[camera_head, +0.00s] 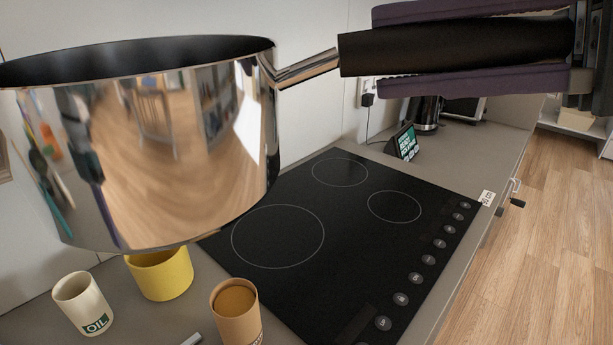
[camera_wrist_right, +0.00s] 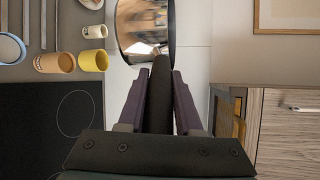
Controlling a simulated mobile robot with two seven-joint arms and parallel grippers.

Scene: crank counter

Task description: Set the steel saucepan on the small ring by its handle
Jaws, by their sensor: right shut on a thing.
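The steel saucepan (camera_head: 165,150) is shiny and hangs level in the air at the upper left of the head view, above the counter and the hob's left edge. My right gripper (camera_head: 378,50) is shut on its black handle (camera_head: 450,50), with a purple finger on either side. The wrist view shows the saucepan (camera_wrist_right: 143,30) beyond the fingers. The black hob (camera_head: 330,290) has three rings. The small ring (camera_head: 394,206) lies on the right, by the knobs, and is empty. My left gripper is not in view.
A larger ring (camera_head: 278,236) and a far ring (camera_head: 340,172) are bare. A yellow pot (camera_head: 160,276), a cream oil cup (camera_head: 82,303) and a tan container (camera_head: 235,312) stand left of the hob. A small display (camera_head: 405,143) and kettle (camera_head: 426,113) stand behind it.

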